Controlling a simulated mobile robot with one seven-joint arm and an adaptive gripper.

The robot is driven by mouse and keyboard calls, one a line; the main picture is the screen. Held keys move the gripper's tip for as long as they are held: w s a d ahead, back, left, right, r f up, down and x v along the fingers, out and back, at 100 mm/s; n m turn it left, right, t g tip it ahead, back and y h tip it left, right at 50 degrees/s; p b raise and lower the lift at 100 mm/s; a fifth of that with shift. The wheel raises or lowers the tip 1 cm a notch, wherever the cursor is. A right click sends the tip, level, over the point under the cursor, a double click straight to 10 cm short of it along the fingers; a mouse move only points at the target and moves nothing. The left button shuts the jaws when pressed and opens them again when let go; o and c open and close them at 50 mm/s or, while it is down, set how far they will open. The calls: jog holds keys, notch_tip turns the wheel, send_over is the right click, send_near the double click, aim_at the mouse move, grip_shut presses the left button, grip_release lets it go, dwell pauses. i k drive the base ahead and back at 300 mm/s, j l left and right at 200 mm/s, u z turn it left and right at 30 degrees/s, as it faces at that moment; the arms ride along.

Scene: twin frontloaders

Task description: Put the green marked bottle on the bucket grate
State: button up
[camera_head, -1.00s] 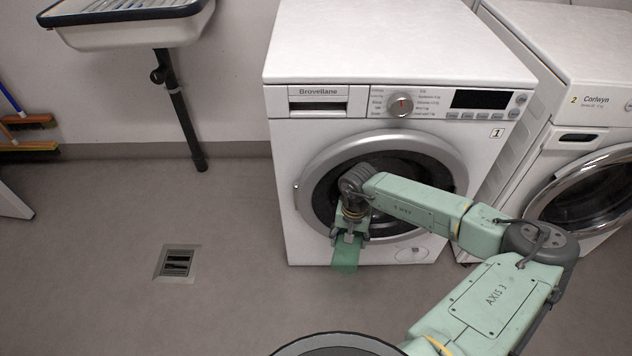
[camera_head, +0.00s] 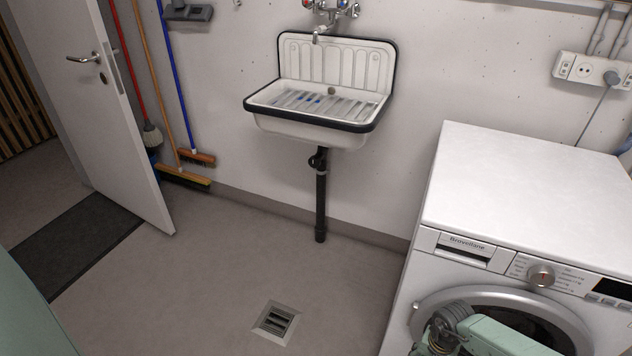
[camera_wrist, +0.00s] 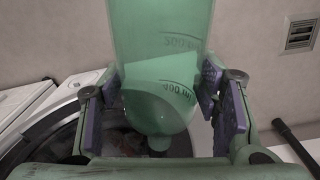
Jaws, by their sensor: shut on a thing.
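A translucent green bottle (camera_wrist: 165,50) with printed volume marks fills the middle of the wrist view. My gripper (camera_wrist: 165,105) is shut on it, with a purple-padded finger on each side. In the head view only my arm's wrist part shows at the bottom right, in front of the washing machine; the gripper tips and bottle are out of frame there. The bucket grate (camera_head: 320,103) is a set of bars across the white wall sink (camera_head: 310,138) with a dark rim. Small blue bits show at the grate.
A white washing machine (camera_head: 530,190) stands at the right. A tap (camera_head: 322,35) is above the sink, and a black drain pipe (camera_head: 320,200) runs below it. Brooms (camera_head: 185,175) and an open door (camera_head: 95,100) are at the left. Floor around the drain (camera_head: 277,320) is clear.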

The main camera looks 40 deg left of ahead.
aim_at(315, 108)
jog(key=i+j, duration=0.1)
jog(key=j, duration=1.55)
jog(key=z, duration=0.05)
